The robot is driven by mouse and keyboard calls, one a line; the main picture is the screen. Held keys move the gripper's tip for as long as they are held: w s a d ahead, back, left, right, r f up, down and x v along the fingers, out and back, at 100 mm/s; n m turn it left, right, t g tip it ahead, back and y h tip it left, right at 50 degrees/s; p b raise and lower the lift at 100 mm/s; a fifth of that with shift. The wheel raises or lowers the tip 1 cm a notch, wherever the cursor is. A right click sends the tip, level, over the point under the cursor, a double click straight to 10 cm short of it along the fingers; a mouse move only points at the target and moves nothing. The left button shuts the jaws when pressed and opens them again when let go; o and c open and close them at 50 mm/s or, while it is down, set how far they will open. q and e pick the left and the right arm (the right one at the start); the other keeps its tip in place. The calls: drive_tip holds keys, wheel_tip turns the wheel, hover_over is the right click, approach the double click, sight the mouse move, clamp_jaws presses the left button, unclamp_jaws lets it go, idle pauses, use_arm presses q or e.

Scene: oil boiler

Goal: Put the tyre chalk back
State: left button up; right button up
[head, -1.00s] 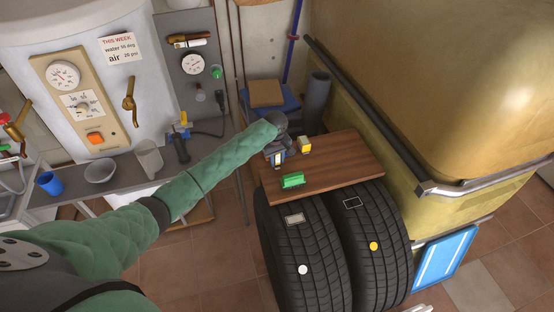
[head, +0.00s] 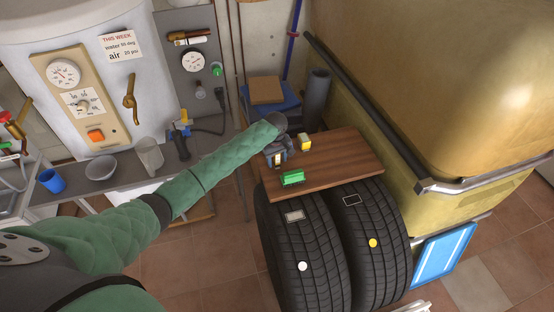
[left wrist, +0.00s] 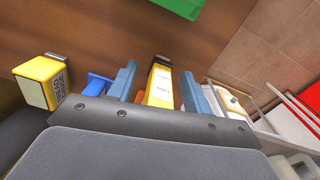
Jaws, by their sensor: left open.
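My left gripper (head: 277,158) is open over the back left part of a brown wooden board (head: 335,170). In the left wrist view its two blue-grey fingers (left wrist: 160,88) stand on either side of a slim yellow piece with a white printed label (left wrist: 160,87). This may be the tyre chalk; the print is too small to read surely. I see a gap beside the piece, so it is not clamped. A yellow block (head: 305,142) stands right of the gripper; it also shows at the left of the wrist view (left wrist: 38,82). My right gripper is not in view.
A green block (head: 292,178) lies on the board's front edge. The board rests above two black tyres (head: 305,250), beside the large yellow tank (head: 440,80) with its rail. A blue piece (left wrist: 96,84) is close to the fingers. The board's right half is clear.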

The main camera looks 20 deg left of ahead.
use_arm(q)
drive_tip(key=shift+r+b, duration=0.3)
drive_tip(key=shift+r, duration=0.3)
wheel_tip(320, 180, up, 10)
drive_tip(key=b, duration=0.3)
drive_tip(key=shift+s+a, duration=0.1)
drive_tip(key=shift+r, duration=0.5)
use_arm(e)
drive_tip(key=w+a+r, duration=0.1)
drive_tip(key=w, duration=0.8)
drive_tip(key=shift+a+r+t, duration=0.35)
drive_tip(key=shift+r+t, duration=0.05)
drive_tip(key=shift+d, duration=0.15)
